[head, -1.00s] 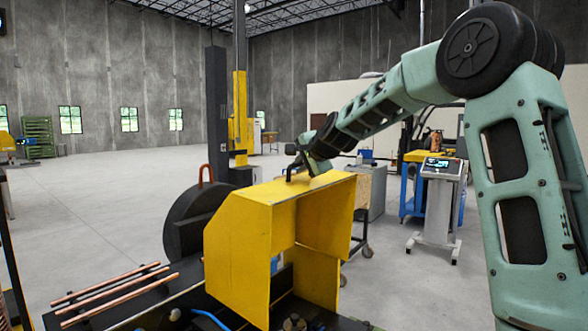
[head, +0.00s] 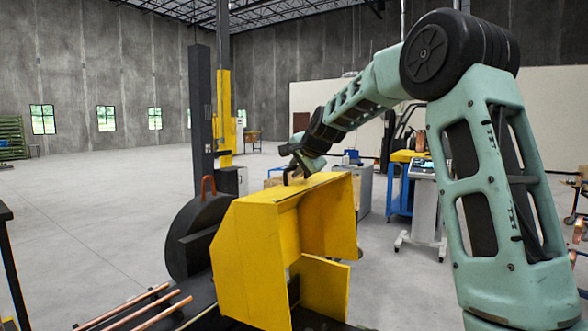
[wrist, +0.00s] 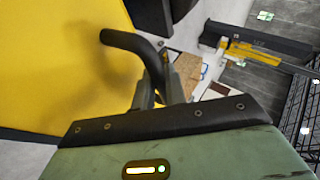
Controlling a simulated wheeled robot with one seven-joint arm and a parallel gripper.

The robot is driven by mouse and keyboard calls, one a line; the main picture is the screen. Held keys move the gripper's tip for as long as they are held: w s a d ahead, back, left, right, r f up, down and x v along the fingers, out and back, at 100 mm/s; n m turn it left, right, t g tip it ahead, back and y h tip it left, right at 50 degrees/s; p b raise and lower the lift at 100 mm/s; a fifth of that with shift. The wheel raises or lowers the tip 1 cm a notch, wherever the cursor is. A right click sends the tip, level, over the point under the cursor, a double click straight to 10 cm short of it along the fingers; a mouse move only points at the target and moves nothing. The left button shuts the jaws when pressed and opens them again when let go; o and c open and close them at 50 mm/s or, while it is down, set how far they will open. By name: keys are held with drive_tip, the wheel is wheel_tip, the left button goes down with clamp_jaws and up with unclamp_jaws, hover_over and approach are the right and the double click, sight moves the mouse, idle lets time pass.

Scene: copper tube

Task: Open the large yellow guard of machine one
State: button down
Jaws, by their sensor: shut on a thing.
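The large yellow guard (head: 252,262) of the machine is in the lower middle of the head view, a bent sheet-metal hood with its hollow side facing right. In the wrist view its flat yellow face (wrist: 60,60) fills the left. A dark bent handle (wrist: 128,40) stands out from that face. My gripper (wrist: 160,88) is shut on the handle, with its fingers around the bar. In the head view my gripper (head: 292,177) is at the guard's top edge, with the arm reaching in from the right. The fingertips are small and dark there.
A black round housing (head: 192,245) with a red handle stands left of the guard. Copper tubes (head: 140,305) lie at lower left. A grey control stand (head: 422,205) and blue-legged bench (head: 398,190) stand to the right. The floor at left is open.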

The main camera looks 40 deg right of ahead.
drive_tip(key=shift+f, duration=0.15)
drive_tip(key=c, duration=1.5)
unclamp_jaws()
drive_tip(key=shift+o, duration=0.2)
drive_tip(key=shift+s, duration=0.1)
drive_tip(key=b+v, duration=0.7)
drive_tip(key=v, duration=1)
drive_tip(key=shift+s+a, duration=0.1)
drive_tip(key=shift+s, duration=0.1)
